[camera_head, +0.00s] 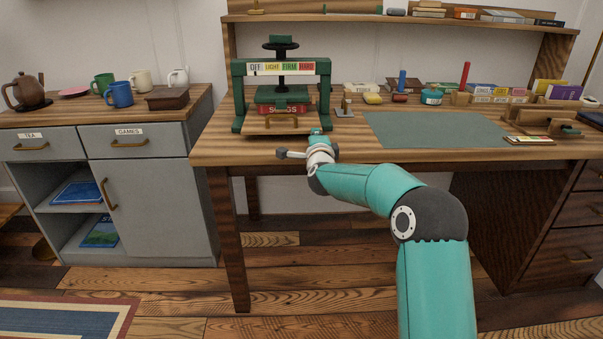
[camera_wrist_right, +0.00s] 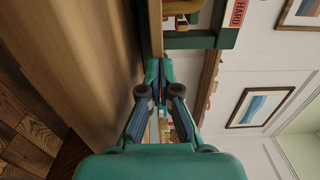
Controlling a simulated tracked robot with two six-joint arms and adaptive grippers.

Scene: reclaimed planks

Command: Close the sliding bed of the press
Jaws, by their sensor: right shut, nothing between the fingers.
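The press (camera_head: 324,84) is a green frame with a black screw wheel on top, standing at the left of the bench. Its wooden sliding bed (camera_head: 265,128), with a brass handle, shows at the front below the frame. A red book marked SONGS (camera_head: 283,109) lies on the bed under the green pressing plate. My right gripper (camera_head: 317,131) is shut and empty at the bench's front edge, just right of the bed; I cannot tell whether it touches anything. In the right wrist view, its fingertips (camera_wrist_right: 159,66) are together near the press's green frame (camera_wrist_right: 188,41). My left gripper is not in view.
A small metal-and-wood item (camera_head: 345,108) stands right of the press. A grey-green mat (camera_head: 435,130) covers the bench's middle, with jars, blocks and books behind it.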

